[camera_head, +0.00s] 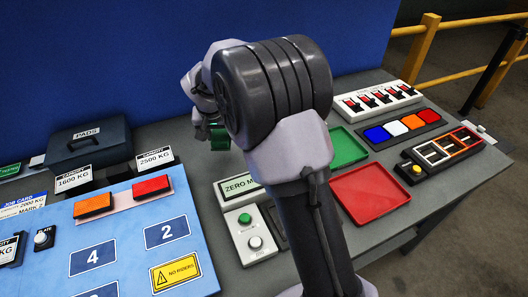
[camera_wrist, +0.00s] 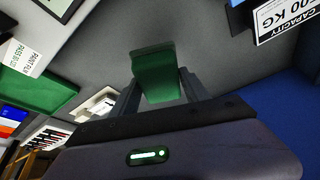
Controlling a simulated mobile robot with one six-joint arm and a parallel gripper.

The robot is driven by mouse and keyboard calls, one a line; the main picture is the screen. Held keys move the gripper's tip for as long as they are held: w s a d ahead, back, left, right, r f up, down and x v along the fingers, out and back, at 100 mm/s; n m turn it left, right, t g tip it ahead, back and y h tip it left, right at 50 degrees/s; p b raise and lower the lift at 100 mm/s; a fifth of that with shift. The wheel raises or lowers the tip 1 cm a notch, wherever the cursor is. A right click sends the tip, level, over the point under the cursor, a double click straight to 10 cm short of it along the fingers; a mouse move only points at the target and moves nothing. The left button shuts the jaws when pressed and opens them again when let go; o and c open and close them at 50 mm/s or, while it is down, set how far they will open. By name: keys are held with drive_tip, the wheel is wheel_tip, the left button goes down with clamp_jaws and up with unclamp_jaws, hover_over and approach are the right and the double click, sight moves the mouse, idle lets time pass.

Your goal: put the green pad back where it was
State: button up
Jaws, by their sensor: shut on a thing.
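The green pad (camera_wrist: 154,68) is held between the two fingers of my gripper (camera_wrist: 158,88) in the wrist view, over bare grey table top. In the head view a green bit of the pad (camera_head: 219,138) shows beside my gripper (camera_head: 204,122), mostly hidden by my own arm. My gripper is shut on the pad. I cannot tell how high it is above the table. The dark PADS case (camera_head: 88,146) stands to the left with its lid down. A sliver of another green piece (camera_head: 9,170) shows at the far left edge.
A 2500 KG card (camera_head: 155,158) and a 1600 KG card (camera_head: 74,181) stand near the case. Orange and red pads (camera_head: 93,204) (camera_head: 150,186) lie on a blue board (camera_head: 130,240). A green tray (camera_head: 346,147) and red tray (camera_head: 369,193) lie right of my arm.

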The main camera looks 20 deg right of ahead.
sight(225, 161)
wheel_tip(225, 161, down, 10)
drive_tip(key=b, duration=0.3)
drive_tip(key=shift+s+a+b, duration=0.1)
drive_tip(key=shift+a+b, duration=0.05)
drive_tip(key=shift+b, duration=0.25)
drive_tip(key=shift+f, duration=0.15)
drive_tip(key=o, duration=1.2)
